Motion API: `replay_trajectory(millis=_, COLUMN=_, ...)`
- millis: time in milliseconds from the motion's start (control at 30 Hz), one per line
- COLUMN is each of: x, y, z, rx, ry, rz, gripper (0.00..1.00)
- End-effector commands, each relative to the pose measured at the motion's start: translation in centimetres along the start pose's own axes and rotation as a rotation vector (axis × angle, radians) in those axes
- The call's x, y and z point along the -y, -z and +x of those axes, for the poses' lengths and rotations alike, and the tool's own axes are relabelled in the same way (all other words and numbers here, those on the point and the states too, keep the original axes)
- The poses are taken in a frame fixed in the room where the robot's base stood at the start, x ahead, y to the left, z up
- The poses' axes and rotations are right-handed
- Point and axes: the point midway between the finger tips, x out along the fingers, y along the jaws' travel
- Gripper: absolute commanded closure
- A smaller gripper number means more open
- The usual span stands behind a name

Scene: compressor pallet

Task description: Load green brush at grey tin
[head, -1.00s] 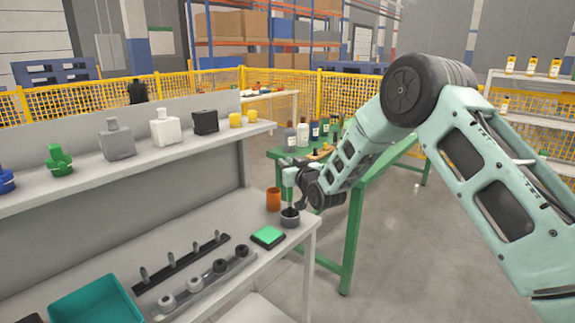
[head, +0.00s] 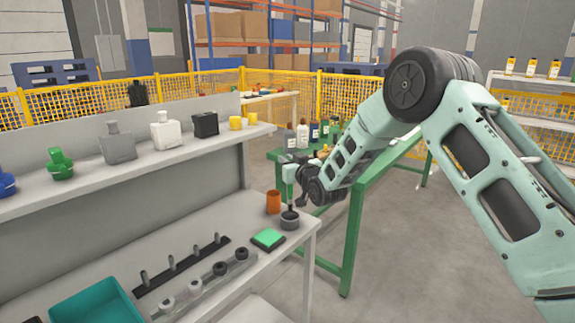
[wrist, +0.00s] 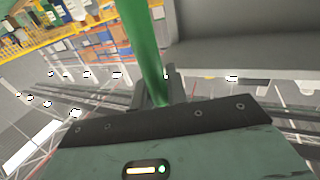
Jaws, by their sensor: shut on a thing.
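The grey tin (head: 290,222) stands near the right end of the workbench. My gripper (head: 291,180) is above it, shut on the green brush (head: 290,196). The brush is roughly upright, with its dark lower end at the tin's mouth. Whether the bristles touch the tin's inside cannot be told. In the wrist view the green handle (wrist: 143,35) rises between the fingers of my gripper (wrist: 160,88). The tin and bristles do not show in that view.
An orange cup (head: 273,201) stands just behind the tin, and a green pad (head: 268,239) lies left of it. A black rack with pegs (head: 182,264) and a teal tray (head: 95,302) are farther left. A green table (head: 350,215) with bottles stands behind.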

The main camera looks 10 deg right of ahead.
Motion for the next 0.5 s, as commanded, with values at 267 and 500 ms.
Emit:
replay_trajectory(millis=267, x=0.0, y=2.5, z=0.0, rx=-0.004, ry=0.0, rz=0.0, gripper=1.0)
replay_trajectory(millis=500, x=0.0, y=4.4, z=0.0, rx=-0.005, ry=0.0, rz=0.0, gripper=1.0)
